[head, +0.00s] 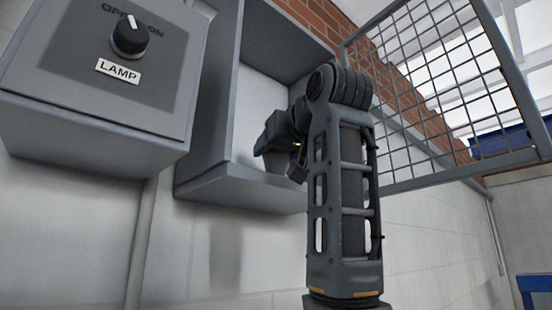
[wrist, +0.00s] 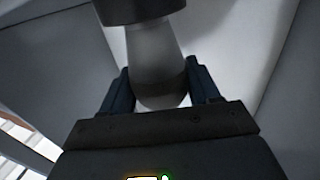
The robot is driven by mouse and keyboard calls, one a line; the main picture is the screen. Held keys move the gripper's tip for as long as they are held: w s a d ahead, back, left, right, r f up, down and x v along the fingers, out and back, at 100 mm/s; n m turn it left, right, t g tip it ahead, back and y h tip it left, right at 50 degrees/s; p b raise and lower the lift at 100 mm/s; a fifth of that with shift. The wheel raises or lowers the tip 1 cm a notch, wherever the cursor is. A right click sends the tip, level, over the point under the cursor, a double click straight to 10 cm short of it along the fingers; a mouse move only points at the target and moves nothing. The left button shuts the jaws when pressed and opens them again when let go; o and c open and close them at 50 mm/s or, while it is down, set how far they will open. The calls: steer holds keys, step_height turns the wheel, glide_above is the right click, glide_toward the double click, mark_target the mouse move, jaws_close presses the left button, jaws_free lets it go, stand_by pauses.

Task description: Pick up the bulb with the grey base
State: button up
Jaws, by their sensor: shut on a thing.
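The bulb (wrist: 154,60) is between the two fingers of my gripper (wrist: 160,82) in the wrist view. Its pale grey, rounded glass end points toward the palm, and its dark grey base (wrist: 140,10) is at the top edge, partly cut off. My gripper is shut on the glass. In the head view my gripper (head: 276,140) is inside the open grey wall box, partly hidden by my own arm. I cannot make out the bulb clearly there.
The open grey box (head: 190,140) has side walls and a bottom ledge close around my gripper. Its wire mesh door (head: 430,90) stands open at the right. A grey switch box (head: 75,85) labelled LAMP, with a black knob (head: 129,38), is at the left.

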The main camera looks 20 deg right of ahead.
steer(key=shift+c, duration=0.8)
step_height(320, 180, up, 10)
steer(key=shift+f+b, duration=0.25)
steer(key=shift+b, duration=0.4)
steer(key=shift+r+p, duration=0.65)
steer(key=shift+r, duration=2.1)
